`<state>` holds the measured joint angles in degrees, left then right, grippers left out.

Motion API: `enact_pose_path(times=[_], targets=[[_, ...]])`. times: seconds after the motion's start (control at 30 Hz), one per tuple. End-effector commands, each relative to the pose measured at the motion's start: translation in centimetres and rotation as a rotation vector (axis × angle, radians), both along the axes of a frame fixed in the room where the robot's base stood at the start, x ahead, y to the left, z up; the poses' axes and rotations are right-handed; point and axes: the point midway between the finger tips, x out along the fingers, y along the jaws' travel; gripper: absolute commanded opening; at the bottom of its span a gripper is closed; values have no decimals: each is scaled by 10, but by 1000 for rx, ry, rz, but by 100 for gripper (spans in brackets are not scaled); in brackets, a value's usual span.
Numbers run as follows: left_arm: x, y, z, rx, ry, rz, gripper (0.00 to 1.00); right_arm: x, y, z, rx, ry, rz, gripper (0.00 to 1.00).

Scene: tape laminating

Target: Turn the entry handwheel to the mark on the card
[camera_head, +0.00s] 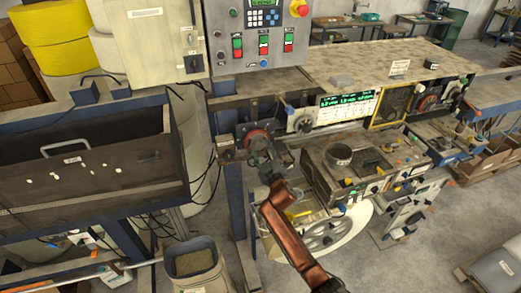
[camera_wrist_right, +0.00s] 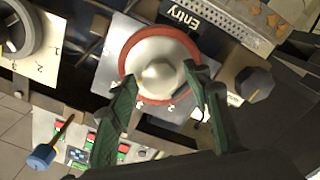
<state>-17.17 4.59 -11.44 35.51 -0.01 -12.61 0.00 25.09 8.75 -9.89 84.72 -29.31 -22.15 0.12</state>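The entry handwheel (camera_wrist_right: 160,62) has a red rim and a silver domed hub, on a pale plate (camera_wrist_right: 112,45) beside a black "Entry" label (camera_wrist_right: 182,14) in the right wrist view. Small figures show on the plate below the rim, partly covered. In the head view the handwheel (camera_head: 258,137) sits at the left end of the machine. My right gripper (camera_wrist_right: 160,82) is open, its green-padded fingers apart on either side of the wheel; I cannot tell whether they touch it. In the head view my right gripper (camera_head: 266,157) is at the wheel. My left gripper is out of view. A small white card (camera_head: 400,67) stands on the machine top, its writing unreadable.
A black knob (camera_wrist_right: 254,84) is right of the wheel, and a numbered dial (camera_wrist_right: 18,32) is at the left of the wrist view. A control panel (camera_head: 262,32) stands above. A grey bin (camera_head: 195,262) is on the floor below.

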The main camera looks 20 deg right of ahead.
Motion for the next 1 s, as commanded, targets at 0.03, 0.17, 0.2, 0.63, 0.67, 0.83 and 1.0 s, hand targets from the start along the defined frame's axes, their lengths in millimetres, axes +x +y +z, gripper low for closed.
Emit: enact_pose_path(times=[0.03,0.17,0.2,0.63,0.67,0.83,1.0], targets=[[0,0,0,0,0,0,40,0,0,0,0,0,0,47],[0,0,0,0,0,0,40,0,0,0,0,0,0,47],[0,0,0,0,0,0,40,0,0,0,0,0,0,47],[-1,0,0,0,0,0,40,-52,-2,-1,1,0,0,47],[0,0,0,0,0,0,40,-59,-3,-1,1,0,0,47],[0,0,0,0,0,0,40,-92,-3,-1,1,1,1,47],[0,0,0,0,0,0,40,-113,-4,-1,0,1,-1,47]])
